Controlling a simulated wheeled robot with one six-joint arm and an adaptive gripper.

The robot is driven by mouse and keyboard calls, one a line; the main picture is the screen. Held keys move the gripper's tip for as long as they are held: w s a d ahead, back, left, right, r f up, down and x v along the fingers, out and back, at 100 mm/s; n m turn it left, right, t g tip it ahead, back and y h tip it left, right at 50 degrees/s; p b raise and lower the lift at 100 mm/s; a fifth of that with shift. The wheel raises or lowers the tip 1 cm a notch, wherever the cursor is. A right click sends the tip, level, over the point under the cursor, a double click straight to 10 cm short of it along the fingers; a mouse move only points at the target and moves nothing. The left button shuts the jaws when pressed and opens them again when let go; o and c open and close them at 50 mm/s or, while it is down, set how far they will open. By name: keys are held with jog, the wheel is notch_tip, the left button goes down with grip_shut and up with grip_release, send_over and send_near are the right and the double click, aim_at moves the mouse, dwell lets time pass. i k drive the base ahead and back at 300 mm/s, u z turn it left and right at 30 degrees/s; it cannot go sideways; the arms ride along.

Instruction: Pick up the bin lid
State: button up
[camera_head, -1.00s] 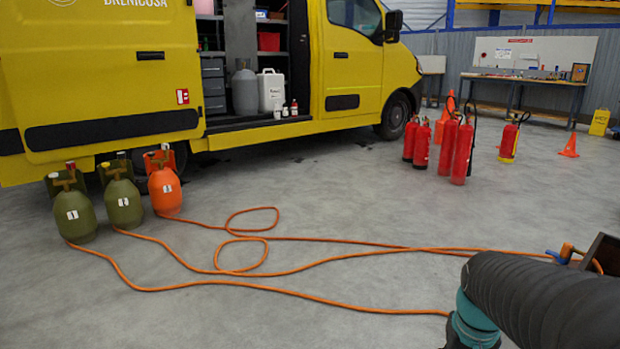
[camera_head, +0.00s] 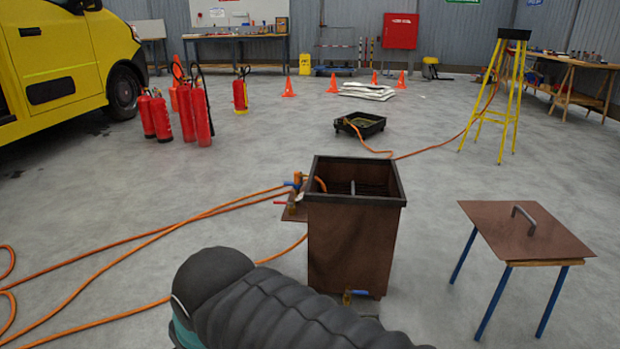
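The bin lid (camera_head: 500,222) is a flat brown square plate with a dark grey bent handle (camera_head: 524,219) on top. It lies on a small stool with blue legs (camera_head: 551,300) at the right. The open brown bin (camera_head: 350,240) stands in the middle, with a dark rim and an orange hose running to its left side. My arm, in a black ribbed sleeve, crosses the bottom of the view in front of the bin. My gripper is not in view.
Orange hoses (camera_head: 150,237) run over the floor at the left. Red extinguishers (camera_head: 186,112) stand beside the yellow van (camera_head: 58,60). A black tray (camera_head: 360,124) and a yellow stepladder (camera_head: 493,95) stand behind. Floor between bin and stool is clear.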

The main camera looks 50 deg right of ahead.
aim_at(514, 230)
jog(key=z, duration=3)
